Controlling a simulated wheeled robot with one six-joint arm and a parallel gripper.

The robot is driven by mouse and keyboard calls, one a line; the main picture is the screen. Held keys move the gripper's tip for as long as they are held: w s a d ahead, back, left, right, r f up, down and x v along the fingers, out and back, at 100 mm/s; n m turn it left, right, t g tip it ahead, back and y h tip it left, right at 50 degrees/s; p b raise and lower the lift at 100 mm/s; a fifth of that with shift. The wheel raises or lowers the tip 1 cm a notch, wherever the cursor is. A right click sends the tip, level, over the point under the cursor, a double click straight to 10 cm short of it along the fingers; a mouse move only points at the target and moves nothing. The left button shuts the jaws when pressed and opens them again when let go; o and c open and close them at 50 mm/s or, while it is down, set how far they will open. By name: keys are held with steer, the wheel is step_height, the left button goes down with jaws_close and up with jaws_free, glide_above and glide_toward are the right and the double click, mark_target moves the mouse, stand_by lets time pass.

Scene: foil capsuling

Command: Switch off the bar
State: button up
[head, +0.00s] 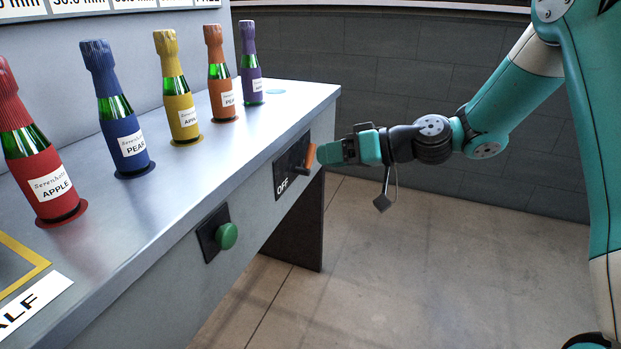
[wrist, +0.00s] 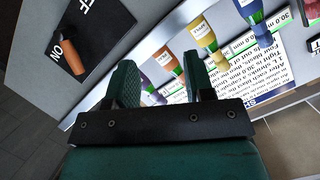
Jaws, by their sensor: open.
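The bar's switch is a black plate (head: 288,172) on the counter's front face, marked OFF at its lower end. Its orange-tipped lever (head: 310,157) sticks out and points up, away from that mark. In the wrist view the lever (wrist: 72,61) lies beside the ON mark on the plate (wrist: 92,38), and the other mark is partly cut off. My gripper (head: 326,154) is close to the lever's right side in the head view; whether it touches cannot be told. In the wrist view my gripper (wrist: 160,78) is open and empty, with the lever off to its left, outside the fingers.
A green button (head: 227,236) is on the same front face, left of the switch. Several foil-topped bottles, including a red one (head: 45,170) and a blue one (head: 122,130), stand on the counter (head: 190,195). The floor (head: 430,250) below my arm is clear.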

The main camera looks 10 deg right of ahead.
mark_target(311, 153)
steer(key=w+d+f+m+t+h+b, duration=0.1)
steer(key=w+d+f+m+t+b, duration=0.15)
steer(key=d+f, duration=0.3)
steer(key=w+d+f+m+t+b, duration=0.1)
steer(key=w+d+f+m+t, duration=0.1)
steer(key=w+d+f+t, duration=0.3)
steer(key=shift+g, duration=0.45)
steer(key=p+x, duration=0.1)
steer(key=x, duration=0.4)
steer(key=p+x, duration=0.1)
steer(key=x, duration=0.4)
steer(key=r+p+x, duration=0.1)
steer(key=p+x, duration=0.1)
steer(key=x, duration=0.4)
steer(key=shift+w+d+r, duration=0.1)
steer(key=shift+w+d, duration=0.05)
steer(key=shift+d, duration=0.05)
steer(key=shift+c, duration=0.2)
jaws_close()
